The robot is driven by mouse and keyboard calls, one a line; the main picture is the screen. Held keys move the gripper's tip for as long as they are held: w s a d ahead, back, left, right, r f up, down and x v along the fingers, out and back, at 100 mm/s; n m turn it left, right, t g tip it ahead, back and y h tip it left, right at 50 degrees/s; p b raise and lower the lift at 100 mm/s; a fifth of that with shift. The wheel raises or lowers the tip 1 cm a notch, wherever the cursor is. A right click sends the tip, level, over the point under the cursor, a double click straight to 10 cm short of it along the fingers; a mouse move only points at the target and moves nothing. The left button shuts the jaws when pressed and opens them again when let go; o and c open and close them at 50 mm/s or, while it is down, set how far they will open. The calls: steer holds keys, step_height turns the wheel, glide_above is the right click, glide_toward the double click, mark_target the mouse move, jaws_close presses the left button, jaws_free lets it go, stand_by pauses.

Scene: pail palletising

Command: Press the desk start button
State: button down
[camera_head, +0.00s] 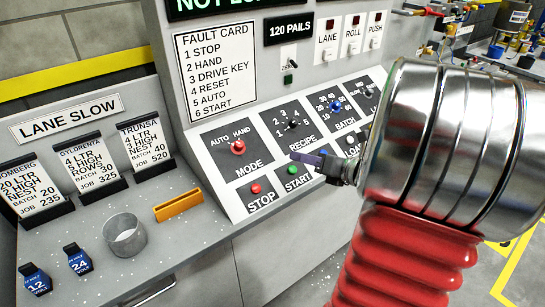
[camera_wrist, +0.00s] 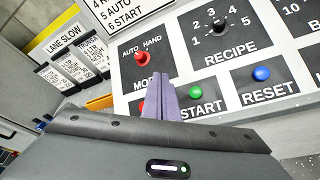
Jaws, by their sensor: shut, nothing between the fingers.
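The green START button (camera_head: 292,170) sits on the sloped panel of the grey desk, between the red STOP button (camera_head: 256,188) and a blue button. It also shows in the wrist view as the green START button (camera_wrist: 196,92), just right of my fingertips. My gripper (camera_head: 300,157) is shut and empty, its purple fingers above and behind the START button in the head view. I cannot tell how far the fingertips are from the panel.
The red MODE knob (camera_head: 238,147), RECIPE knob (camera_head: 292,124) and blue BATCH knob (camera_head: 336,106) are close by. The blue RESET button (camera_wrist: 261,74) is right of START.

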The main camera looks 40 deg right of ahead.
mark_target(292, 170)
steer(key=d+m, duration=0.1)
steer(key=d, duration=0.1)
steer(key=d+m+h, duration=0.1)
steer(key=shift+s+d+m+t, duration=0.3)
steer(key=shift+s+d+t, duration=0.1)
steer(key=shift+f, duration=0.15)
steer(key=shift+w+a+f, duration=0.1)
steer(key=shift+w+f, duration=0.65)
steer(key=shift+f, duration=0.5)
steer(key=shift+w+d+f, duration=0.1)
steer(key=shift+w+f, duration=0.6)
steer(key=shift+f, duration=0.55)
steer(key=shift+w+a+f, duration=0.1)
steer(key=shift+w+f, duration=0.65)
steer(key=shift+f, duration=0.5)
steer(key=shift+w+f, duration=0.1)
steer(key=shift+w+f, duration=0.1)
steer(key=shift+f, duration=0.1)
